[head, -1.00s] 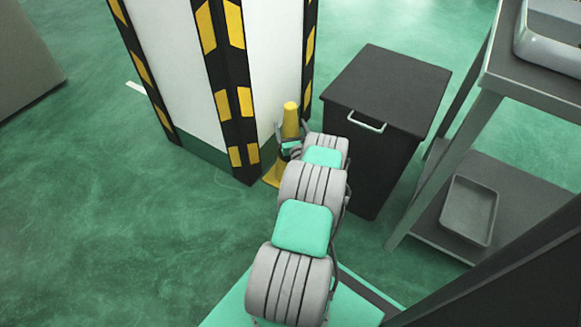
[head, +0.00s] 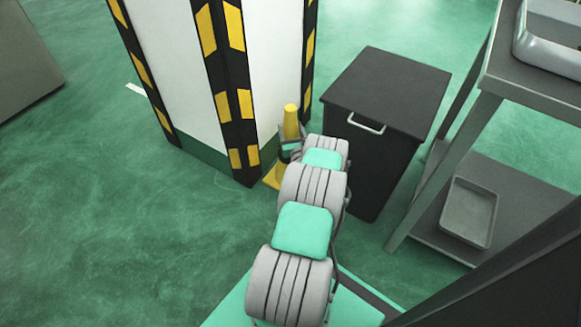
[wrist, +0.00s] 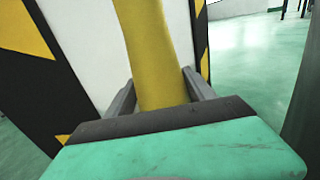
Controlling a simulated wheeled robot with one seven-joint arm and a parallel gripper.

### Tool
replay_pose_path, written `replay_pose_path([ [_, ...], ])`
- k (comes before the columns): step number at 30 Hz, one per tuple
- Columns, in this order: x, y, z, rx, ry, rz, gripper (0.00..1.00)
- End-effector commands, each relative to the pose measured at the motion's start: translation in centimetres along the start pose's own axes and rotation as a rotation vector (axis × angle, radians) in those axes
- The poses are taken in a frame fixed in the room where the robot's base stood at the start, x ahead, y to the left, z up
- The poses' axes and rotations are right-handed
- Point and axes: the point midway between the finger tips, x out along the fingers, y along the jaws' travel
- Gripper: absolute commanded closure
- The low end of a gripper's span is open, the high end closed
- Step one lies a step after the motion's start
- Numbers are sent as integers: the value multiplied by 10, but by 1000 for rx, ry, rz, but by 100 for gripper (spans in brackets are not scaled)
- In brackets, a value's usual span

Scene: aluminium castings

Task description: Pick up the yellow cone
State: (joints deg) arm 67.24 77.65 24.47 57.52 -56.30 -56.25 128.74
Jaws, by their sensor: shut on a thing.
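The yellow cone (head: 291,121) stands upright in the head view, close to the striped pillar and left of the dark bin. Its lower part is partly hidden by my arm. In the wrist view the cone (wrist: 157,60) rises between the two grey fingers of my gripper (wrist: 158,92). My gripper is shut on the cone's body. In the head view my gripper (head: 290,150) is small and mostly hidden behind my arm. I cannot tell whether the cone's base touches the floor.
A white pillar (head: 177,70) with black and yellow corner strips stands just behind the cone. A dark lidded bin (head: 372,150) is close on the right. A grey shelf cart (head: 520,200) with a tray (head: 468,212) stands farther right. The green floor (head: 90,220) at left is clear.

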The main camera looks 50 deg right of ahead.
Motion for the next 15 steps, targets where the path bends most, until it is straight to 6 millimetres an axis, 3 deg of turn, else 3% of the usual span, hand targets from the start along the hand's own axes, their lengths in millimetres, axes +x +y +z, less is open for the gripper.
replay_pose_path([
  [7, 0, 0, 0, 0, 1, 1, 100],
  [15, 1, 0, 2, -1, -4, 0, 100],
])
